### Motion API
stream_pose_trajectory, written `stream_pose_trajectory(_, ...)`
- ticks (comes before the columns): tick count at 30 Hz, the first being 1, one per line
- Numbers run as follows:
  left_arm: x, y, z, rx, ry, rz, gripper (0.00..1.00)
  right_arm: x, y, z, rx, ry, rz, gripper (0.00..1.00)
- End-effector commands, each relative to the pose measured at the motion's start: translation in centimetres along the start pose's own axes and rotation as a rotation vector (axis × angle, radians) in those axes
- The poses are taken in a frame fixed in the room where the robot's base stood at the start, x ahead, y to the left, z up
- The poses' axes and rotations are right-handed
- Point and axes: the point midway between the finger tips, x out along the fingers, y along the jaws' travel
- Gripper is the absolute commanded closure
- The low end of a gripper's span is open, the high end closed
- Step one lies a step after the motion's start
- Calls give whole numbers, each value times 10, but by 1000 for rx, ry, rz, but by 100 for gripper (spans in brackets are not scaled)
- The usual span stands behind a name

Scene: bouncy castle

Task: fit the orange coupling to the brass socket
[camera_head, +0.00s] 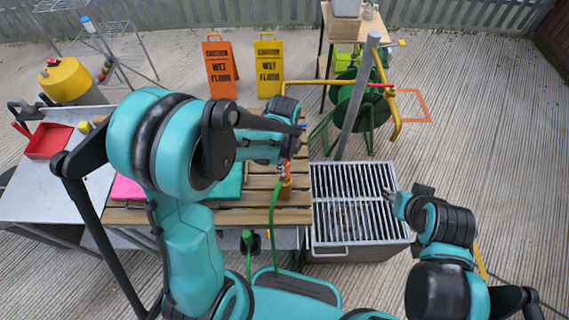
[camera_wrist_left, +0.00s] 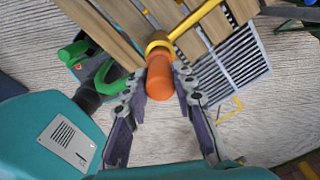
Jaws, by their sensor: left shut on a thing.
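The orange coupling (camera_wrist_left: 160,82) is between the fingertips of my left gripper (camera_wrist_left: 160,88), which is shut on it. In the head view the coupling (camera_head: 284,168) shows as a small orange patch below my left gripper (camera_head: 285,161). The brass socket (camera_wrist_left: 158,46) is right beyond the coupling's far end in the wrist view; it also shows in the head view (camera_head: 286,188), at the slatted table's right edge. The two overlap in view, and I cannot tell whether the coupling is seated. My right gripper (camera_head: 391,197) is by the grill's right side; its opening is unclear.
A green hose (camera_head: 272,225) hangs down by the socket. The slatted table (camera_head: 250,216) adjoins a grated metal grill (camera_head: 360,195). A grey post and yellow pipe (camera_head: 340,85) stand behind. Two wet-floor signs (camera_head: 220,68) stand farther back. A red tray (camera_head: 48,140) lies left.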

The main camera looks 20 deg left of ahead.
Motion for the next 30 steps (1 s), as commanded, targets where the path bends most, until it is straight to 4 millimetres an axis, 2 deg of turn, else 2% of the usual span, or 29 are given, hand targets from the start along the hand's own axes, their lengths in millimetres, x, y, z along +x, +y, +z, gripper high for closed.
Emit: stream_pose_trajectory(30, 10, 0, 0, 0, 0, 0, 100, 8, 0, 6, 0, 0, 0, 60)
